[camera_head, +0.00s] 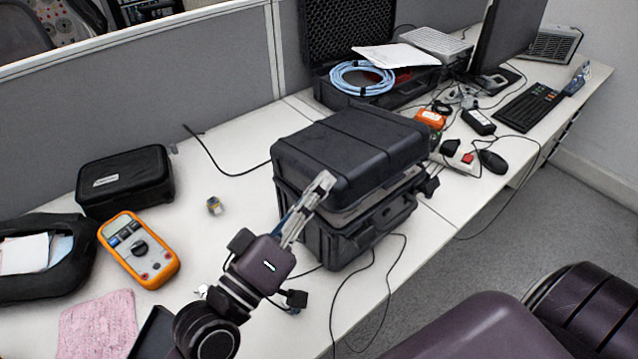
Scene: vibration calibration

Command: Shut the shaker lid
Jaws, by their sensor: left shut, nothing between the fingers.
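The shaker is a black hard case (345,238) standing on the white desk near the middle. Its lid (350,145) lies over the base nearly level, with a gap between lid and base showing along the front and right. My left gripper (325,183) is shut and empty. Its fingertips are in front of the lid's near left side; whether they touch it I cannot tell. The gripper and its fingers hide part of the case's left front. My right gripper is not in view.
An orange multimeter (138,250), a small black case (125,181) and a pink cloth (97,326) lie at left. An open black case with a blue cable coil (362,78) stands behind. A black cable (388,290) hangs over the desk's front edge.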

